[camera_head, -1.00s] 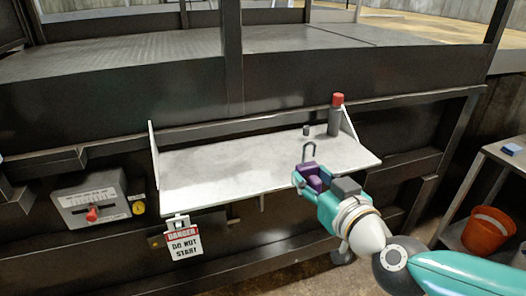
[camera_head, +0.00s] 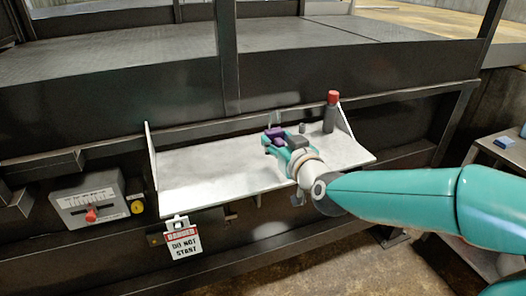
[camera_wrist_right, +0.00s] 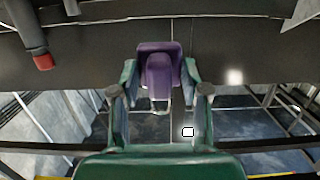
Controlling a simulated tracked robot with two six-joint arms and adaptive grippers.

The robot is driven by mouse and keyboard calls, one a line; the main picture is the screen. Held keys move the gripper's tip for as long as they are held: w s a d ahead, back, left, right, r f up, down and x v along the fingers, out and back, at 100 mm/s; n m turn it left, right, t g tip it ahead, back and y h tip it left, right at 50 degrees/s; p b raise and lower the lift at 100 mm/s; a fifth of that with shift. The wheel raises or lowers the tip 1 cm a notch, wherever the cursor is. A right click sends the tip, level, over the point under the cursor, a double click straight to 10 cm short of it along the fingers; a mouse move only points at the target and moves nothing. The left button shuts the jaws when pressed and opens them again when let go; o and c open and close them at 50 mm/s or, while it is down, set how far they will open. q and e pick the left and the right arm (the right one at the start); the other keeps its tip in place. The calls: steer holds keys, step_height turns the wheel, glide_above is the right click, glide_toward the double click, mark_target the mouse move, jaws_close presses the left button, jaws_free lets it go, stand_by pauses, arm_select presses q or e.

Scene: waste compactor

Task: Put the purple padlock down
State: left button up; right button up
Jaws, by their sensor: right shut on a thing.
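The purple padlock (camera_head: 275,134) is in my right gripper (camera_head: 273,141), over the white shelf, right of its middle. I cannot tell whether it touches the shelf. In the right wrist view the padlock (camera_wrist_right: 160,68) sits between the two teal fingers of my right gripper (camera_wrist_right: 159,80), and part of its shackle shows. My left gripper is not in view.
On the right end of the white shelf (camera_head: 205,170) stand a dark spray can with a red cap (camera_head: 331,113) and a small dark piece (camera_head: 302,127). The shelf's left part is clear. A danger tag (camera_head: 183,243) hangs below its front edge, right of a grey switch box (camera_head: 90,204).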

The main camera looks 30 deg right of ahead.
steer(key=p, duration=0.1)
glide_above(267, 160)
steer(key=shift+s+f, duration=0.1)
steer(key=shift+f, duration=0.2)
steer(key=shift+s+f, duration=0.1)
steer(key=shift+f, duration=2.5)
steer(key=shift+w+f+p, duration=0.25)
steer(key=shift+f+p, duration=0.1)
steer(key=shift+f, duration=0.2)
steer(key=shift+f, duration=0.15)
steer(key=o, duration=1)
